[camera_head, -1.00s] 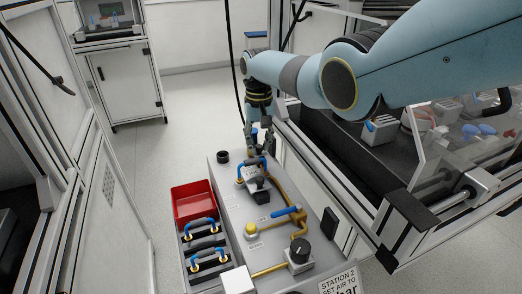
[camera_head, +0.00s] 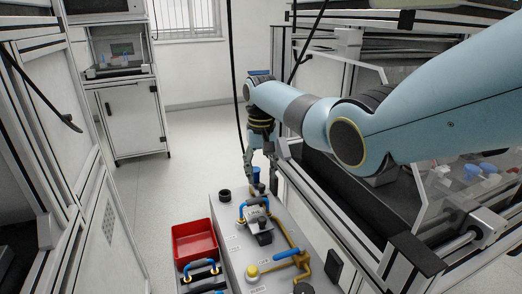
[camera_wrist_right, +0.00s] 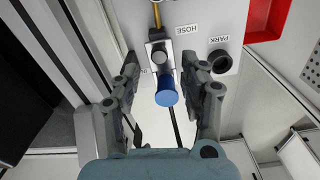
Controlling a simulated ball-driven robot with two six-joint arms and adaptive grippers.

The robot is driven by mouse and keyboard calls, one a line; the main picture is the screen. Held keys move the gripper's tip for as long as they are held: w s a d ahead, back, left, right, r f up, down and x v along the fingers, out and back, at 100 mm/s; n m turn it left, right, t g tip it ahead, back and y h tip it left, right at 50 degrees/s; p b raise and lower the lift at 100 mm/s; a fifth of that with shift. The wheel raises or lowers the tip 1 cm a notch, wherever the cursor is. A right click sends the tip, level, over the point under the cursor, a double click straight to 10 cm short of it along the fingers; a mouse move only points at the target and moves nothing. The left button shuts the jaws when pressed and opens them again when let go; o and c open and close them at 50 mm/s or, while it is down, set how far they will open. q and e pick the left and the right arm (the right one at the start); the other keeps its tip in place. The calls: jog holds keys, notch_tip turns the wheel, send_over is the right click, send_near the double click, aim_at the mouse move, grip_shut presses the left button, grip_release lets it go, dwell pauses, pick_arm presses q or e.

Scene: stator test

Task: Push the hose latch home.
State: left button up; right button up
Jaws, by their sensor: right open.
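The grey panel (camera_head: 236,240) carries the hose socket at its far end. In the right wrist view, a small metal block (camera_wrist_right: 158,50) with a round grey part sits at the HOSE label. A blue round-ended piece (camera_wrist_right: 166,92) sticks out from it; it also shows in the head view (camera_head: 256,173). I cannot tell which part is the latch or whether it is fully in. My right gripper (camera_head: 260,182) is open at the panel's far edge. In the right wrist view its fingers (camera_wrist_right: 160,62) stand either side of the blue piece, apart from it. My left gripper is out of view.
A black PARK ring (camera_wrist_right: 220,62) lies beside the hose socket. A blue-handled part (camera_head: 243,208), a black-and-grey part (camera_head: 259,228) and a yellow button (camera_head: 252,271) are on the panel. A red bin (camera_head: 194,241) stands left. A framed workbench (camera_head: 335,190) is close on the right.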

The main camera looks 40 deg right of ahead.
aim_at(261, 185)
notch_tip(261, 185, up, 9)
jog(key=shift+f, duration=0.2)
dwell(0.5)
